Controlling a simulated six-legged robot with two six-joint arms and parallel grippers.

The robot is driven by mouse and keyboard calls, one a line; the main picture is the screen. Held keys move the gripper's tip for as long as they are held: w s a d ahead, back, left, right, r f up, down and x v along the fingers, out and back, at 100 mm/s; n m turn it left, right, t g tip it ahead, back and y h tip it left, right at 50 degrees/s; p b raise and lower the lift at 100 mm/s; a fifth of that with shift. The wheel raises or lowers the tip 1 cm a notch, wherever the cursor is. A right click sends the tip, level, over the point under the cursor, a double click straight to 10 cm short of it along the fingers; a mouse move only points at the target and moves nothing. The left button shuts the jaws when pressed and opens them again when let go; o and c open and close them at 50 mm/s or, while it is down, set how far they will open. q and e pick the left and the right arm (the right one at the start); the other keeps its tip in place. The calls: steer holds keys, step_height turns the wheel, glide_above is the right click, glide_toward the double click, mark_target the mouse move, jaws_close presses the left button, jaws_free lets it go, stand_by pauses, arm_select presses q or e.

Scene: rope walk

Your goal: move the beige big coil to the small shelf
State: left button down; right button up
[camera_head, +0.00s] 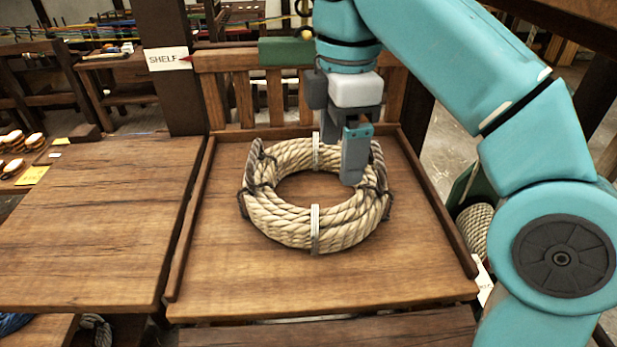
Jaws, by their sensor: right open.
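The beige big coil (282,221) lies flat in the middle of a wooden shelf (235,287) with low side rims and a slatted back. Two pale bands and several dark ties bind the coil. My right gripper (353,158) is open and points down at the coil's back right part. Its near finger reaches down by the inner edge of the ring; the other finger is largely hidden behind it. I cannot tell whether the fingers touch the rope. My left gripper is not in view.
A "SHELF" sign (167,59) hangs on the dark post behind the shelf. A bare wooden tabletop (95,215) adjoins on the left. Another rope coil (475,226) shows low at right, partly behind my right arm. Small items lie at far left.

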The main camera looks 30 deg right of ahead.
steer(key=a+f, duration=0.1)
steer(key=b, duration=0.3)
glide_above(331, 215)
steer(key=s, duration=0.1)
steer(key=f, duration=0.6)
steer(key=shift+d+f, duration=0.15)
steer(key=shift+d, duration=0.25)
steer(key=f, duration=0.2)
steer(key=a, duration=0.1)
steer(key=shift+w+f+b, duration=0.3)
steer(key=shift+f+b, duration=0.05)
steer(key=shift+f, duration=0.4)
steer(key=shift+s+d+f, duration=0.15)
steer(key=shift+d+f, duration=0.05)
steer(key=f, duration=0.4)
steer(key=shift+w+a+f, duration=0.2)
steer(key=shift+w+f, duration=0.15)
steer(key=shift+f, duration=0.2)
steer(key=shift+s+d, duration=0.2)
steer(key=shift+w+a, duration=0.15)
steer(key=c, duration=0.8)
jaws_close()
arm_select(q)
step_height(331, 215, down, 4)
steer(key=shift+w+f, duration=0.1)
arm_select(e)
steer(key=shift+r, duration=0.15)
